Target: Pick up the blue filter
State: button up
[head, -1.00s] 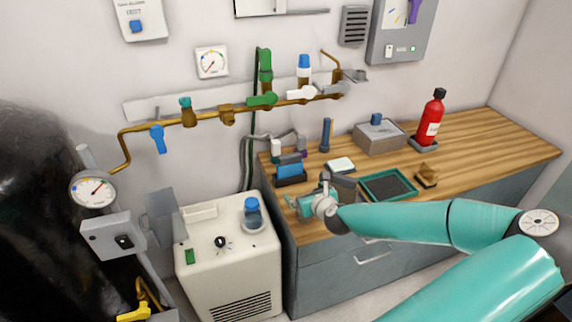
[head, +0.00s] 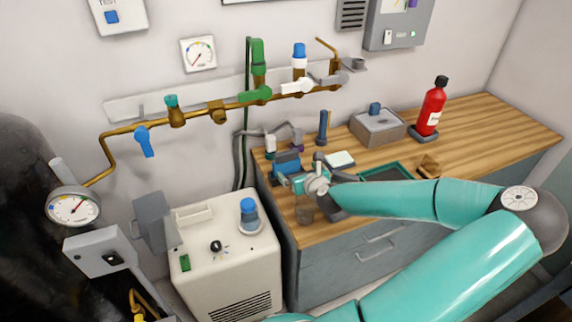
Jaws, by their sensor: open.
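A blue block-like piece (head: 287,160), which looks like the blue filter, sits in a dark holder (head: 281,177) at the left end of the wooden counter. My gripper (head: 284,179) is open, close in front of the holder and the blue piece, and overlaps their lower right part in the head view. Nothing shows between the fingers. I cannot tell whether the gripper touches the blue piece. The fingertips are small and partly merge with the holder.
Behind are a dark blue upright tool (head: 323,128) and a white pad (head: 340,159). A green-rimmed tray (head: 398,167) lies right, partly behind my arm. A white machine (head: 225,250) stands left.

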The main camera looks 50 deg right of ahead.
aim_at(285, 161)
jog(key=x, duration=1.1)
jog(key=shift+w+a+f, duration=0.1)
jog(key=shift+w, duration=0.35)
jog(key=c, duration=0.7)
